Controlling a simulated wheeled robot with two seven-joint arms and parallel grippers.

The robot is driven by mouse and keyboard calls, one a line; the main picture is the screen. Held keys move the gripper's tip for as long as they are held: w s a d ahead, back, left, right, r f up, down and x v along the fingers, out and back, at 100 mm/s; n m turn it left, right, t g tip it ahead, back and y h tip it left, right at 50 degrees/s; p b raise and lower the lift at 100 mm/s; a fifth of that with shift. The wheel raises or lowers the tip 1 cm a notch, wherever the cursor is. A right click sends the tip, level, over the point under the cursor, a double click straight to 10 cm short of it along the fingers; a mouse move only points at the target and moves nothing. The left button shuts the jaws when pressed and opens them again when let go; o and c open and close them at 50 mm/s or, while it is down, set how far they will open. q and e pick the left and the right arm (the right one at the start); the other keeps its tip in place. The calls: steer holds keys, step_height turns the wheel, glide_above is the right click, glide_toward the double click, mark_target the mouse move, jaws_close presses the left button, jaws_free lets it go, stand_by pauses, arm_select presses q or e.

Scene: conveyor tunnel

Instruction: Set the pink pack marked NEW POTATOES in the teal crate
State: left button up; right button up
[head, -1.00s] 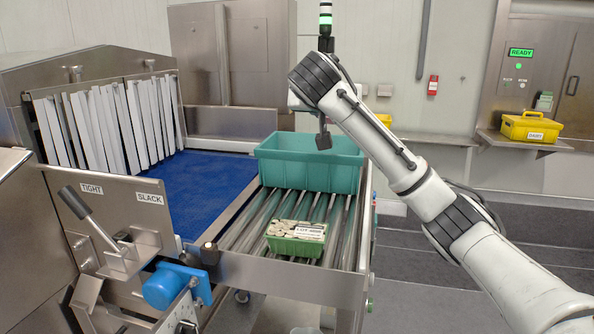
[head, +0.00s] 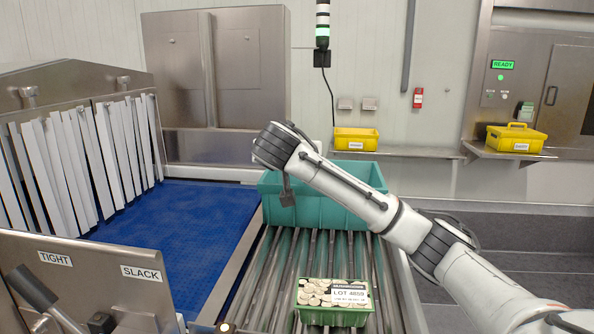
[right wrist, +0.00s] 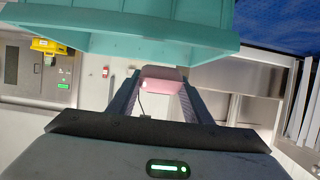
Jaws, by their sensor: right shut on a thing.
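The teal crate (head: 345,187) stands at the far end of the rollers, partly hidden behind my right arm. In the right wrist view its wall and rim (right wrist: 130,45) fill the top of the picture. My right gripper (right wrist: 163,86) is shut on a pink pack (right wrist: 162,74), held between its fingertips close to the crate's rim in that view. No marking on the pack can be read. In the head view a dark part of the right gripper (head: 287,195) hangs before the crate's left side, and the pack is hidden. My left gripper is not in view.
A blue belt (head: 180,225) and strip curtain lie left. Yellow crates (head: 356,139) (head: 516,139) stand on shelves at the back.

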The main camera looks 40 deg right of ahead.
step_height(320, 180, down, 3)
steer(key=shift+r, duration=0.15)
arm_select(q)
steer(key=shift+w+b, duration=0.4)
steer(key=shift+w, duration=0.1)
arm_select(e)
steer(key=shift+f, duration=0.6)
steer(key=o, duration=1.5)
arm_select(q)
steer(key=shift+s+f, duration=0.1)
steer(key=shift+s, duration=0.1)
